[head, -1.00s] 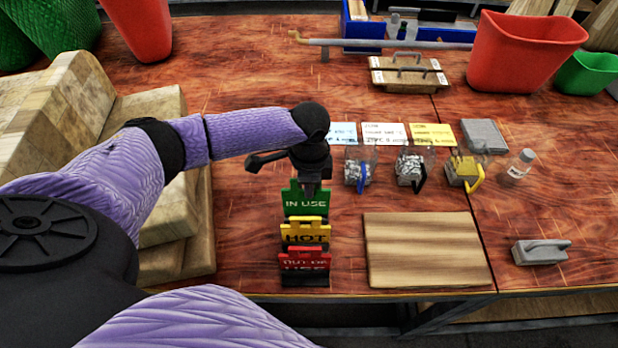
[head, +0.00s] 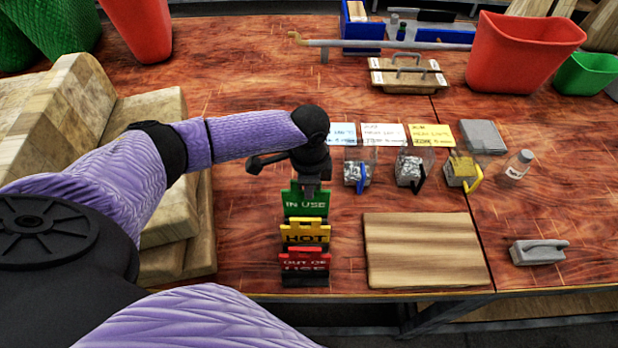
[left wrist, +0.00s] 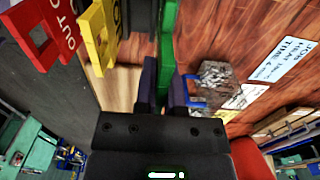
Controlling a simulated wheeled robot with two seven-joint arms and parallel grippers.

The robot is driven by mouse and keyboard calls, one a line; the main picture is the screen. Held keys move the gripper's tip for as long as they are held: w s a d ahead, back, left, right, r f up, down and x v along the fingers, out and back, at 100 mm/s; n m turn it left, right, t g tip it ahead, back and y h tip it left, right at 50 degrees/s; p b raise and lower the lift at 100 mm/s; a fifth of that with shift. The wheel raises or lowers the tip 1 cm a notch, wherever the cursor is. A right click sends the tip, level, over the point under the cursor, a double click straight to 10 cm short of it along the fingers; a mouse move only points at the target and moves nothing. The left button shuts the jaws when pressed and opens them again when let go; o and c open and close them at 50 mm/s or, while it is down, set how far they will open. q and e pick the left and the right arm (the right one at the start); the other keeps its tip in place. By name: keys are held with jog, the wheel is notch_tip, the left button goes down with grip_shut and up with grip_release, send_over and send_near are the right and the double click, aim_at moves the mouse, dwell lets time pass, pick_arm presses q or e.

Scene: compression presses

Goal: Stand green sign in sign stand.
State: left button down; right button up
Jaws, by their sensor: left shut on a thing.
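The green IN USE sign (head: 306,204) is upright at the back of a short row of signs. My left gripper (head: 312,188) is above it, shut on its top part. In the left wrist view the green sign (left wrist: 168,30) shows edge-on between the fingers (left wrist: 164,82). In front of it stand the yellow HOT sign (head: 305,236) and the red OUT OF USE sign (head: 304,264). The black sign stand (head: 305,281) shows under the red sign. The green sign's lower edge is hidden, so I cannot tell whether it sits in the stand. My right gripper is not in view.
A wooden board (head: 427,250) lies right of the signs. Stacked wooden blocks (head: 180,230) are on the left. Bare table lies between the blocks and the signs.

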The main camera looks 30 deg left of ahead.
aim_at(309, 214)
pick_arm(q)
jog(key=shift+p, duration=0.4)
jog(key=shift+f+b, duration=1.1)
jog(key=shift+f, duration=0.9)
jog(key=c, duration=0.6)
grip_release()
jog(key=shift+c, duration=0.2)
notch_tip(309, 214, up, 10)
jog(key=p, duration=0.3)
